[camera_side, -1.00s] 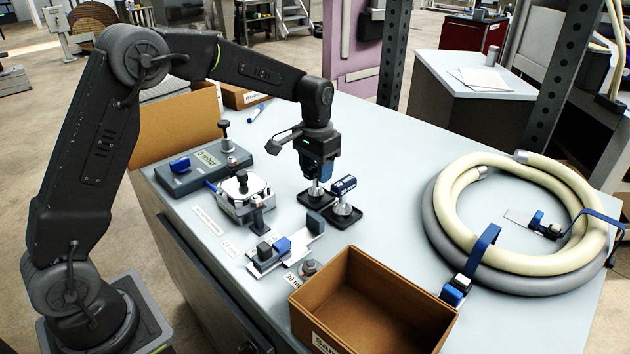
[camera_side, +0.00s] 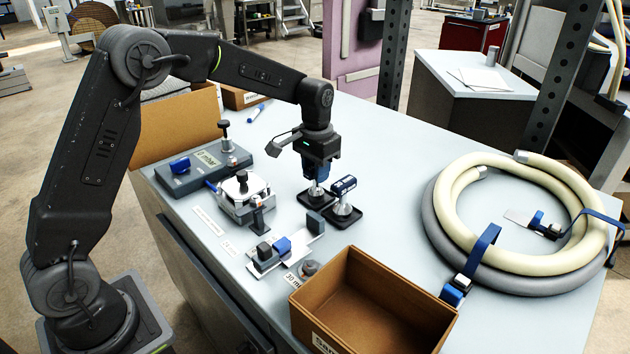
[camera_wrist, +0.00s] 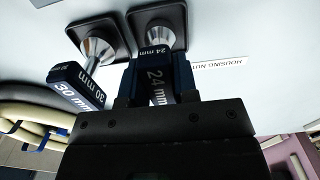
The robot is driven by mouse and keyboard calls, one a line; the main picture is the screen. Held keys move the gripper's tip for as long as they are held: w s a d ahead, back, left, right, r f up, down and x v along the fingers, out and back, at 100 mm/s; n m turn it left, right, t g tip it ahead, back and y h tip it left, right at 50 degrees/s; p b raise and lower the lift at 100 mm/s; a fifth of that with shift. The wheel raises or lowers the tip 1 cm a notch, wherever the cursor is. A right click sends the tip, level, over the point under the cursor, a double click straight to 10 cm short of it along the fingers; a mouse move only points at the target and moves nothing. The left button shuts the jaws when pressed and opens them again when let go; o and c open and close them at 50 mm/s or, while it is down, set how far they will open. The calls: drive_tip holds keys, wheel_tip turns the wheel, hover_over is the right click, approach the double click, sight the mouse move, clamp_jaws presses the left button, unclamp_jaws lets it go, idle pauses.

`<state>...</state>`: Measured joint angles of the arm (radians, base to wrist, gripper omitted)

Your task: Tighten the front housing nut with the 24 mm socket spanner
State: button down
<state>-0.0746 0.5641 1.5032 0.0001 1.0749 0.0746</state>
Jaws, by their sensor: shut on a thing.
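My gripper (camera_side: 317,170) points down above a black holder (camera_side: 305,203) and is shut on the blue handle of the 24 mm socket spanner (camera_wrist: 157,82). In the wrist view its "24 mm" label faces up between the two fingers. The spanner's silver lower end (camera_side: 315,190) still stands in the holder. The 30 mm spanner (camera_side: 343,190) stands tilted in its own holder just to the right, apart from my fingers. A "HOUSING NUT" label (camera_wrist: 219,64) lies on the table in the wrist view. I cannot make out which fitting is the front housing nut.
A metal unit with a black knob (camera_side: 243,197) and a grey blue-trimmed base (camera_side: 203,172) stand to the left. A small block fixture (camera_side: 268,258) and an open cardboard box (camera_side: 375,305) are nearer the front.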

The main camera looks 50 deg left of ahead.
drive_tip(key=shift+r, duration=2.55)
drive_tip(key=c, duration=1.5)
unclamp_jaws()
clamp_jaws()
drive_tip(key=shift+s+r, duration=0.25)
drive_tip(key=shift+r, duration=0.05)
drive_tip(key=s+a+r+n, duration=0.1)
drive_tip(key=s+r+n, duration=0.25)
drive_tip(key=s, duration=0.45)
drive_tip(key=s+r+n, duration=0.3)
drive_tip(key=s+r, duration=0.1)
drive_tip(key=s, duration=0.3)
drive_tip(key=shift+a+f+m, duration=0.1)
drive_tip(key=shift+f+m, duration=0.15)
drive_tip(key=shift+f, duration=1.6)
